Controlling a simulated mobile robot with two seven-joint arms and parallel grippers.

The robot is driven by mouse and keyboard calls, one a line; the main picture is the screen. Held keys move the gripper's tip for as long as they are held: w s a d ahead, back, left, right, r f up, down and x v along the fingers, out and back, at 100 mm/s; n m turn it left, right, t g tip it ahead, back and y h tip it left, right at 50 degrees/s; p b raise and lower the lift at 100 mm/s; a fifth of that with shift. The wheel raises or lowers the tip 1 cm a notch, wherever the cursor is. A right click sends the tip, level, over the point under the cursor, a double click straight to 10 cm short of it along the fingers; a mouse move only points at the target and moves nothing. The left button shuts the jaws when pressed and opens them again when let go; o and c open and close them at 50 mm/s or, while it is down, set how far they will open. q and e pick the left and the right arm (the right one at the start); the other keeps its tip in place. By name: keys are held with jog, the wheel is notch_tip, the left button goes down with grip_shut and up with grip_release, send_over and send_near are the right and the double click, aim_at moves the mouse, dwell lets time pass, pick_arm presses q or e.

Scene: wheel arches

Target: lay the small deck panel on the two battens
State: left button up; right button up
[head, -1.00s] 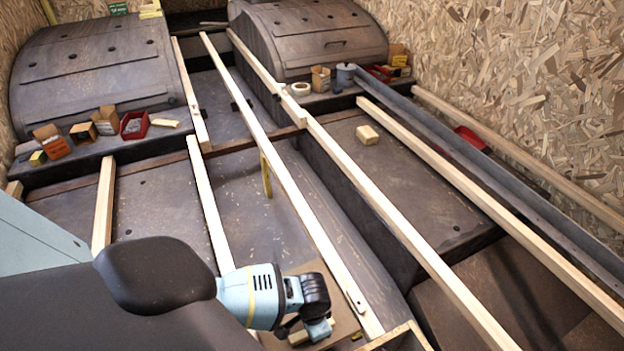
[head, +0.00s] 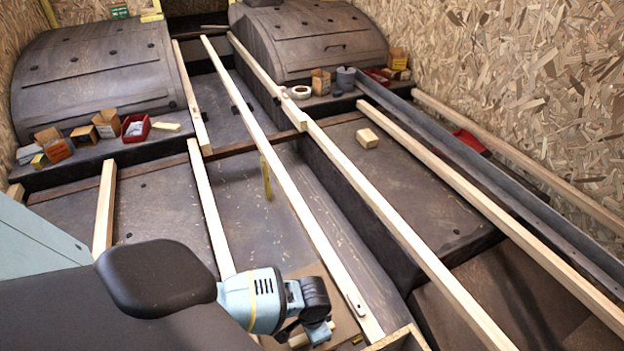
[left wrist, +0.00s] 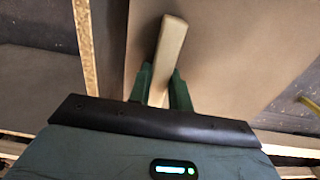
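A plain brown panel (left wrist: 225,45) fills much of the left wrist view, and part of it shows below my left arm in the head view (head: 318,273). A pale wooden bar (left wrist: 167,52) lies against its face. The two green fingers of my left gripper (left wrist: 160,88) stand on either side of this bar and appear closed on it. In the head view the fingers are mostly hidden by my wrist. Long pale battens run away over the dark floor, including a middle one (head: 290,185) and one right of it (head: 400,235). My right gripper is out of view.
An OSB edge (head: 392,338) stands close right of my left wrist. Dark wheel arches (head: 95,75) (head: 310,40) rise at the back, with small boxes and a red bin (head: 135,128) before them. A loose wood block (head: 367,138) lies between battens at right.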

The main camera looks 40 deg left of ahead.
pick_arm(q)
jog(key=o, duration=0.5)
jog(key=shift+o, duration=0.2)
notch_tip(320, 180, up, 7)
jog(key=shift+f+p, duration=0.1)
jog(key=shift+p, duration=0.95)
jog(key=shift+r, duration=0.55)
